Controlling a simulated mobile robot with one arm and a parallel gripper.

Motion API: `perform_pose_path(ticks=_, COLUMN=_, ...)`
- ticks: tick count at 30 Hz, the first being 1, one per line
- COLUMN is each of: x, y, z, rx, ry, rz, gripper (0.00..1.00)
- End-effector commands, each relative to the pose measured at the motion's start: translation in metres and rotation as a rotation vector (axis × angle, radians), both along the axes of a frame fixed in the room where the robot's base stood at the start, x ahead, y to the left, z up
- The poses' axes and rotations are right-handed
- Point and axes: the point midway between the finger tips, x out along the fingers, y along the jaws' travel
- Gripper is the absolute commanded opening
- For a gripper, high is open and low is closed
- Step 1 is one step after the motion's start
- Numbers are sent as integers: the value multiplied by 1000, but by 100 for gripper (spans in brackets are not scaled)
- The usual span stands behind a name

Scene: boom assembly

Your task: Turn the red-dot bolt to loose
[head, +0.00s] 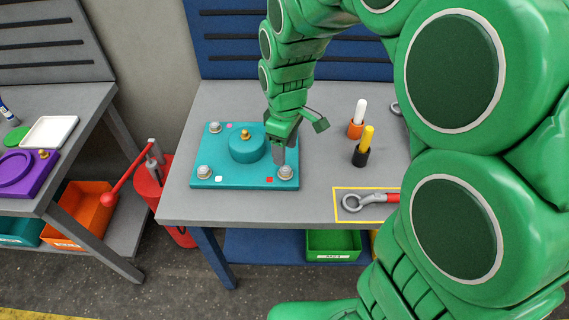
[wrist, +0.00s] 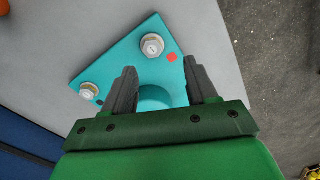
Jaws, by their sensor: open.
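The teal plate (head: 230,180) lies on the grey workbench, with hex bolts at its corners and a raised round boss in the middle. My gripper (head: 279,158) is above the plate's right side, close to that bolt. In the wrist view my gripper (wrist: 162,72) is open and empty. The far right bolt is hidden in the head view.
A wrench (head: 365,202) lies in a yellow outline at the bench's front. An orange-based white marker (head: 358,118) and a black-based yellow one (head: 363,146) stand right of the plate. Another bolt (wrist: 88,90) is left in the wrist view. Bare bench lies in front of the plate.

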Motion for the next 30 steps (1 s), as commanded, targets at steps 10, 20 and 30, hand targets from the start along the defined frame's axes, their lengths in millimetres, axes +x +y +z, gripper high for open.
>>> perform_pose_path(ticks=10, x=12, y=1, z=-7, rx=-16, ry=-33, rz=-529, gripper=57)
perform_pose_path(ticks=20, x=13, y=1, z=-18, rx=-17, ry=-36, rz=-590, gripper=57)
perform_pose_path(ticks=30, x=13, y=1, z=-63, rx=-17, ry=-36, rz=-588, gripper=57)
